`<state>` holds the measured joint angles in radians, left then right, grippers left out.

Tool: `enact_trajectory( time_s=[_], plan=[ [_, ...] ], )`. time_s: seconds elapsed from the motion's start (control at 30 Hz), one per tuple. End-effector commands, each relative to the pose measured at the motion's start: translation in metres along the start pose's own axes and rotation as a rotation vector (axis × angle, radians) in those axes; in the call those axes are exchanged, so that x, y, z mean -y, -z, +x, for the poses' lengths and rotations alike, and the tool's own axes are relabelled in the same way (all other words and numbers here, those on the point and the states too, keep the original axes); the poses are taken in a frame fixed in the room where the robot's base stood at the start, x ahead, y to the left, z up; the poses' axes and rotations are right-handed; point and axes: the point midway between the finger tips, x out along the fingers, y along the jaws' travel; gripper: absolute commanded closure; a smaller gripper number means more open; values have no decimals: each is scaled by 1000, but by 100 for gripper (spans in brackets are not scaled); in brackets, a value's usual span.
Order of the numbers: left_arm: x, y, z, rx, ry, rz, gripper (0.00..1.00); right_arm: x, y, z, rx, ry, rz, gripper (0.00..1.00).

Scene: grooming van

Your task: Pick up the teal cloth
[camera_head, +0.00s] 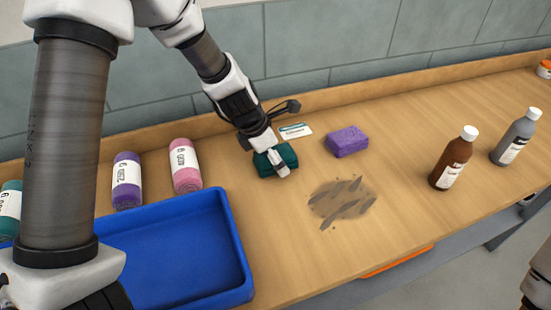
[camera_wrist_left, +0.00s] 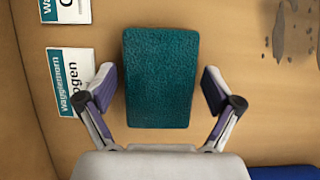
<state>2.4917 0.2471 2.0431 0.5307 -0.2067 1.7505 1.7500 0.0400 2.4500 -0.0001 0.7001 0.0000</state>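The teal cloth (camera_head: 287,153) is a thick, block-like folded piece lying on the wooden counter, left of the purple block. It also shows whole in the left wrist view (camera_wrist_left: 160,70), upright in the picture. My left gripper (camera_head: 265,158) is right at the cloth and covers part of it in the head view. In the left wrist view its two fingers (camera_wrist_left: 157,80) are spread on either side of the cloth, with a small gap of counter on each side. Only a piece of my right arm shows at the lower right edge of the head view; its fingers are not visible.
A purple block (camera_head: 347,141) and a dark smear (camera_head: 341,199) lie right of the cloth. A white label card (camera_head: 295,131) lies behind it. A blue tray (camera_head: 242,275) and rolled towels (camera_head: 185,165) are at left. Brown (camera_head: 454,158) and grey (camera_head: 515,137) bottles stand right.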

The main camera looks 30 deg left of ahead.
Motion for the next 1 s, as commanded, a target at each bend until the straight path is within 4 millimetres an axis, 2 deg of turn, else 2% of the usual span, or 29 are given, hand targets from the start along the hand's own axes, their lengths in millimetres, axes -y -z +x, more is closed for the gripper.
enact_trajectory(
  time_s=[0.03, 0.1, 0.47, 0.57, 0.73, 0.83, 1.0],
  plan=[
    [0, 0, 0, 0, 0, 0, 39, 0, 0, 0, 0, 0, 0, 21],
    [0, 0, 0, 0, 0, 0, 62, 0, 0, 0, 0, 0, 0, 21],
    [0, -1, -3, 0, 0, -1, 62, 0, 0, -1, 0, 0, 0, 21],
    [0, -8, -19, 1, 1, 0, 62, 0, 0, -13, 1, 0, 0, 21],
    [0, -26, -61, 2, -1, 2, 62, 0, 0, -40, 0, 0, 0, 21],
    [0, -34, -80, 2, -1, 2, 62, 0, 0, -48, 0, 0, 0, 21],
    [0, -40, -97, 1, 0, 1, 62, 0, 0, -51, 0, 0, 0, 21]
  ],
)
